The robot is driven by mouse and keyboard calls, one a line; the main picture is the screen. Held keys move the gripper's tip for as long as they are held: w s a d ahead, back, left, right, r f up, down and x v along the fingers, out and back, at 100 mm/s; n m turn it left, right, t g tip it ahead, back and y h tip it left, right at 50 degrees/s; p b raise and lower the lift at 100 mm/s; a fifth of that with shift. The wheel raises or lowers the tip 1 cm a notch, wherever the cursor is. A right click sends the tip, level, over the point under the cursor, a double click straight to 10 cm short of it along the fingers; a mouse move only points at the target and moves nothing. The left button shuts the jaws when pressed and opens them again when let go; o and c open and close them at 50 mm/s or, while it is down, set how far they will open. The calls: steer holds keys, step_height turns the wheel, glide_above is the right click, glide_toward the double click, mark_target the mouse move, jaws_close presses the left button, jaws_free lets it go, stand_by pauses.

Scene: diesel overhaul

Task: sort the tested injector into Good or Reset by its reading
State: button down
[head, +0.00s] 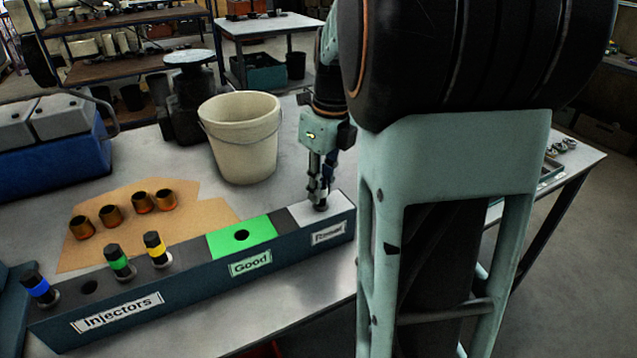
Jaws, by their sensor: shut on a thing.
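The dark rack has an Injectors section (60,325) at left, a green Good section (225,243) with one empty hole, and a pale Reset section (300,213) at the right end. My gripper (318,185) is shut on an injector (320,205), low over the Reset section. The injector is upright and mostly hidden by the fingers; I cannot tell how deep it sits or its band colour. A blue-banded injector (39,287), a green-banded injector (119,261) and a yellow-banded injector (156,249) stand in the Injectors section beside an empty hole. No reading is visible.
A cream bucket (238,140) stands behind the rack. Several copper-brown cups (140,203) stand on brown cardboard (197,212). A dark device with a round top (188,85) is farther back. My arm blocks the right side. Bare tabletop lies in front of the rack.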

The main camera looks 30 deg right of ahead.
steer(key=c, duration=1.3)
jaws_free()
steer(key=shift+r, duration=0.1)
step_height(320, 180, up, 7)
steer(key=p, duration=0.6)
steer(key=shift+p, duration=0.4)
